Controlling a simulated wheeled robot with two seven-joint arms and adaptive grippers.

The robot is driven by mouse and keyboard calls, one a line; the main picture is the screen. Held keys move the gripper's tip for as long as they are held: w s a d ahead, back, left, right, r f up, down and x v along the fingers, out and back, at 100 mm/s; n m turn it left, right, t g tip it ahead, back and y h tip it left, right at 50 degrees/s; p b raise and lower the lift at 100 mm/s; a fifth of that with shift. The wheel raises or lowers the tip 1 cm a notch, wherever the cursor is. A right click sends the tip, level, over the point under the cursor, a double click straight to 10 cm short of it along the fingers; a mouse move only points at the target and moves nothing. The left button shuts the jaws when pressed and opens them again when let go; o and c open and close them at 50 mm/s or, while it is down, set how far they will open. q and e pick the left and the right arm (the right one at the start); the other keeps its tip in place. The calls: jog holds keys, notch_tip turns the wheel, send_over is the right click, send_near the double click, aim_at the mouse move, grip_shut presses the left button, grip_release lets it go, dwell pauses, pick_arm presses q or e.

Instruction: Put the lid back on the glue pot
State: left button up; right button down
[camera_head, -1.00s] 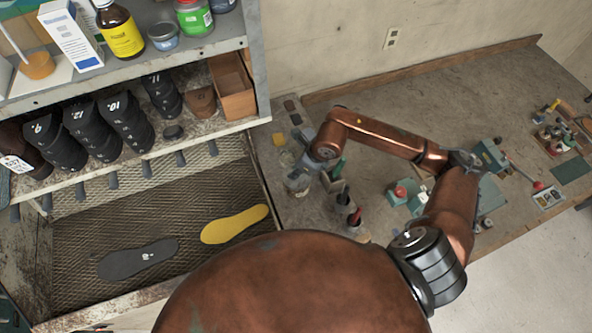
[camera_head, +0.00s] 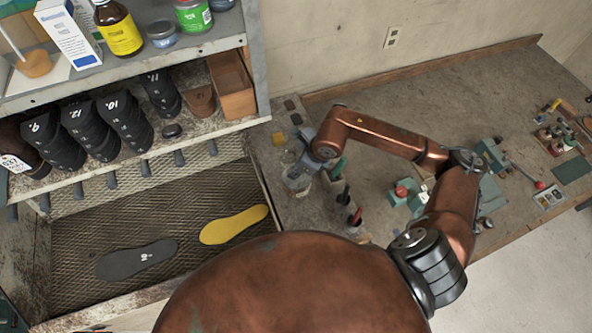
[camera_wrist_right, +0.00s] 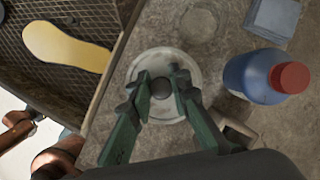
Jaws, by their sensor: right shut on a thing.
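In the right wrist view, the glue pot lid (camera_wrist_right: 163,111) is a pale round disc with a dark knob (camera_wrist_right: 161,88) in its middle. My right gripper (camera_wrist_right: 161,87) is shut on the knob. In the head view, the right gripper is largely hidden by its own arm, over the glass glue pot (camera_head: 297,184) on the bench. The lid covers the pot from above in the wrist view, so I cannot tell whether it rests on the rim or hovers above it. My left gripper is not in view.
A clear round glass thing (camera_wrist_right: 199,22) lies beyond the lid. A blue bottle with a red cap (camera_wrist_right: 250,75) stands close to the right. The tray with a yellow insole (camera_head: 234,224) is to the left. Tools and bottles crowd the bench (camera_head: 330,112).

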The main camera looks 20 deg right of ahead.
dwell(0.3)
jog(key=c, duration=1.7)
grip_release()
jog(key=shift+o, duration=0.2)
jog(key=o, duration=0.4)
jog(key=shift+r, duration=0.1)
jog(key=shift+r+p, duration=1.35)
jog(key=shift+r, duration=2.05)
